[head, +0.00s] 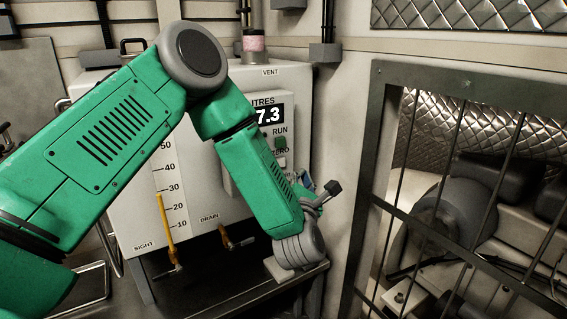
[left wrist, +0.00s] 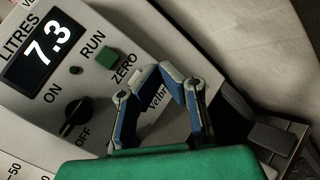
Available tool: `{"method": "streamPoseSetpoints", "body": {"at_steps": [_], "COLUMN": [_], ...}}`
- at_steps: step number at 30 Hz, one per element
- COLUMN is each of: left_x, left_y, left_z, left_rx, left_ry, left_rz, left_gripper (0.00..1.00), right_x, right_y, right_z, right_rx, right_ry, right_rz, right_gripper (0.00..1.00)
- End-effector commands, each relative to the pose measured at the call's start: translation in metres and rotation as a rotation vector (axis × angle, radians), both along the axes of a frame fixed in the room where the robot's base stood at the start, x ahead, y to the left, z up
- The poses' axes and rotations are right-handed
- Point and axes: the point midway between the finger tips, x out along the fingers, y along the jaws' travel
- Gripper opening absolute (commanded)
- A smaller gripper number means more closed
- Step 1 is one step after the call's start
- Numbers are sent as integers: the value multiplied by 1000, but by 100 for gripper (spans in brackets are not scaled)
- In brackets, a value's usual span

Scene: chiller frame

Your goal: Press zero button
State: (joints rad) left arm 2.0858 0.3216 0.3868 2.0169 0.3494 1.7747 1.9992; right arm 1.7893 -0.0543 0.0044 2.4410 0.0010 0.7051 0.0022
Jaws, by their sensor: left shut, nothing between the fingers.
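The grey control panel carries the ZERO label (left wrist: 124,68), which also shows in the head view (head: 281,152). A square green button (left wrist: 107,59) sits between the RUN and ZERO labels; it shows in the head view too (head: 281,143). A small pale piece (left wrist: 137,75) lies just past the ZERO label, partly covered by my finger; I cannot tell whether it is a button. My left gripper (left wrist: 160,74) is shut and empty, its blue-grey fingers in front of the panel just right of the ZERO label. In the head view the gripper (head: 314,187) is partly hidden behind my wrist. Contact cannot be told.
The display (left wrist: 46,46) reads 7.3. A black ON/OFF knob (left wrist: 76,115) is on the same panel. A barred metal frame (head: 370,180) stands on the right.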

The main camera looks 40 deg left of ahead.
Motion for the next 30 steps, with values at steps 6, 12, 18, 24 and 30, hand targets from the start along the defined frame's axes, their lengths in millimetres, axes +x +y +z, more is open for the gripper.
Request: {"method": "streamPoseSetpoints", "body": {"at_steps": [6, 12, 18, 24, 30], "left_x": [12, 19, 21, 21, 21], "left_y": [29, 45, 50, 51, 51], "left_z": [1, 0, 0, 0, 0], "left_rx": [0, 0, 2, 1, 0], "left_ry": [0, 0, 1, 1, 2], "left_rz": [2, 2, 0, -1, 0], "left_gripper": [0, 0, 0, 0, 0], "right_x": [0, 0, 0, 0, 0], "right_y": [0, 0, 0, 0, 0], "right_z": [6, 2, 2, 2, 2], "right_rx": [0, 0, 0, 0, 0], "right_ry": [0, 0, 0, 0, 0], "right_rz": [0, 0, 0, 0, 0], "right_gripper": [40, 40, 40, 40, 40]}}
